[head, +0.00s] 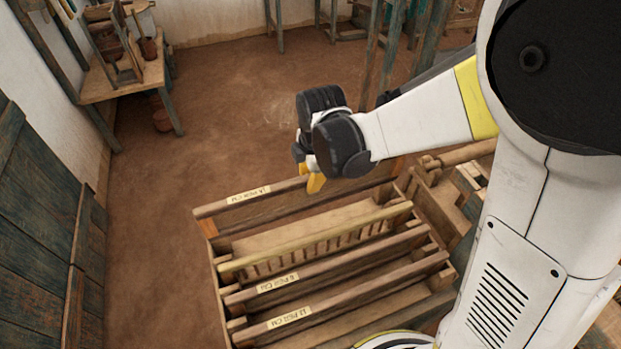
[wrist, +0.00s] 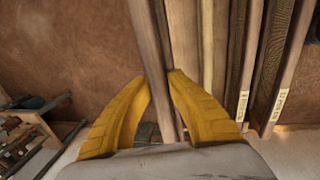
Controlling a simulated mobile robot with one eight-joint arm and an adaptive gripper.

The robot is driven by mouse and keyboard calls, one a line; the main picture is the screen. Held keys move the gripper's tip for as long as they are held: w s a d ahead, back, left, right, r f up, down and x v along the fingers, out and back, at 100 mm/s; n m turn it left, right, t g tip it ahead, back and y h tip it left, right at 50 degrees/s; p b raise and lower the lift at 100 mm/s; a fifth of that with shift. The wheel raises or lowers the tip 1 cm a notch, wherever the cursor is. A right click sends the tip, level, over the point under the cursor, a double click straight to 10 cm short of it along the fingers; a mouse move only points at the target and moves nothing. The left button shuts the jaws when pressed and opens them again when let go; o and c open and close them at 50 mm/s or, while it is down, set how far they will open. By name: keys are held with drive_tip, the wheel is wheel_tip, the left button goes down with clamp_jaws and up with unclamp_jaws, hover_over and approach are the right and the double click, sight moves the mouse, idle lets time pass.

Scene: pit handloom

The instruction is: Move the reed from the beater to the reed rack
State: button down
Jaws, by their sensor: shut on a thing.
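A reed (head: 285,187), a long wooden-framed bar with a pale paper label, lies along the far side of the reed rack (head: 222,310). My gripper (head: 315,183) is shut on its top bar, right of the label. In the wrist view the yellow fingers (wrist: 158,80) close on both sides of the reed's bar (wrist: 150,40). The reed looks level and parallel to the rack's slots. Whether it is seated or just above the rack I cannot tell. I cannot make out the beater for certain.
Two more labelled reeds (head: 345,262) (head: 360,295) stand in the near slots. A pale bar with a row of pegs (head: 315,236) lies between. Loom timbers (head: 465,153) are close on the right. A bench (head: 125,82) stands at back left; the floor left is clear.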

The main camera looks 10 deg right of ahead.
drive_tip(key=shift+w+d, duration=0.35)
drive_tip(key=shift+w, duration=0.1)
drive_tip(key=shift+s+a+f+b, duration=0.15)
drive_tip(key=shift+s+f+b, duration=0.05)
drive_tip(key=shift+f+b, duration=0.25)
wheel_tip(320, 180, down, 14)
drive_tip(key=b, duration=1.1)
drive_tip(key=shift+r, duration=0.2)
drive_tip(key=c, duration=1.3)
unclamp_jaws()
drive_tip(key=shift+r, duration=0.15)
wheel_tip(320, 180, up, 12)
drive_tip(key=s, duration=0.2)
drive_tip(key=shift+d+f, duration=0.2)
drive_tip(key=shift+d, duration=0.1)
